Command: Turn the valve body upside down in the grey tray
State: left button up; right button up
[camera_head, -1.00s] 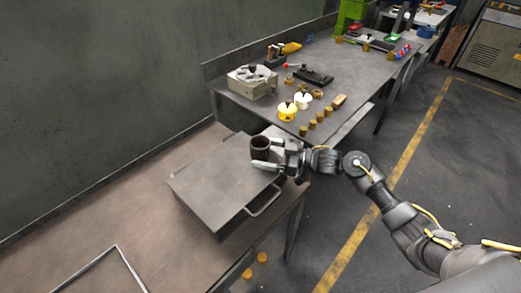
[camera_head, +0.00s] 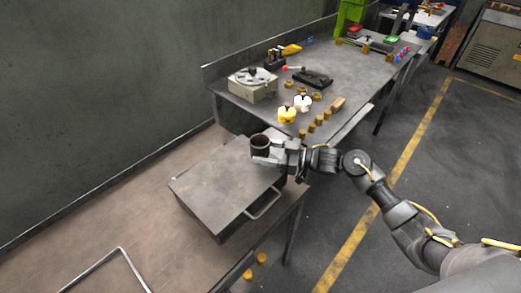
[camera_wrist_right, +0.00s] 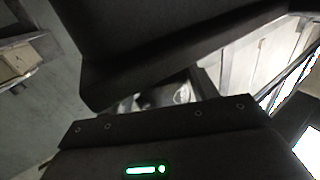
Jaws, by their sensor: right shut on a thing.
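The valve body (camera_head: 260,144) is a dark, short cylinder with an open, hollow top in the head view. My right gripper (camera_head: 264,153) is shut on it from the right side and holds it about upright. It is over or just behind the far right corner of the grey tray (camera_head: 215,190), a flat metal piece with a bar handle; its height above it is hard to tell. In the right wrist view, dark gripper parts (camera_wrist_right: 165,100) fill most of the picture and the valve body cannot be made out clearly. My left gripper is not in view.
The tray is on a brown bench (camera_head: 110,215). A metal frame edge (camera_head: 120,250) shows at the lower left. A wall borders the left.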

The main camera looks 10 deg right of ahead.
aim_at(265, 137)
jog(key=shift+r+p, duration=2.35)
jog(key=shift+r, duration=0.65)
jog(key=shift+f, duration=0.1)
jog(key=shift+c, duration=0.5)
